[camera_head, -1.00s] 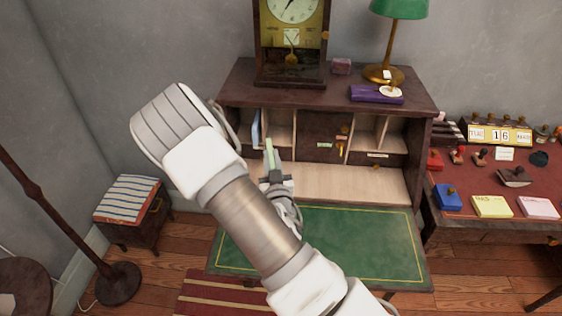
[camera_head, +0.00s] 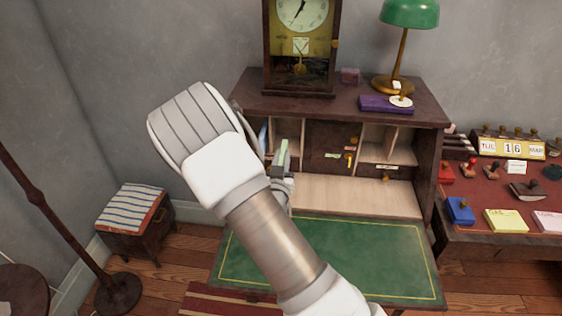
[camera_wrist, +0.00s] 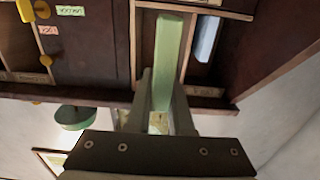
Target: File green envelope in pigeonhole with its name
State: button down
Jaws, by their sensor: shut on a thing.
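The green envelope (camera_wrist: 170,50) stands on edge between the two fingers of my gripper (camera_wrist: 163,90) in the wrist view. Its far end reaches into an open pigeonhole beside the dark centre door. In the head view the envelope (camera_head: 282,152) is at the left pigeonholes of the desk hutch (camera_head: 437,165). My gripper (camera_head: 284,180) is partly hidden by my arm there. A pale blue envelope (camera_wrist: 207,38) stands in the adjoining narrow pigeonhole. A small label (camera_wrist: 204,91) on the edge below it is too blurred to read.
The centre door (camera_wrist: 95,45) carries a small green label and yellow knobs. Thin wooden dividers stand close on both sides of the envelope. The green writing surface (camera_head: 370,262) is clear. A clock (camera_head: 300,45), a purple case (camera_head: 385,104) and a lamp (camera_head: 408,14) stand on top.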

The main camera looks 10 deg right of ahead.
aim_at(285, 140)
jog(key=shift+w+d+f+b, duration=0.1)
jog(key=shift+w+d+b, duration=0.05)
jog(key=shift+w+b, duration=0.2)
jog(key=shift+b+x, duration=1.65)
jog(key=shift+x, duration=2.7)
jog(key=c, duration=0.7)
grip_release()
jog(key=shift+c, duration=0.2)
jog(key=p+v, duration=0.1)
jog(key=v, duration=1.6)
jog(key=shift+s, duration=0.2)
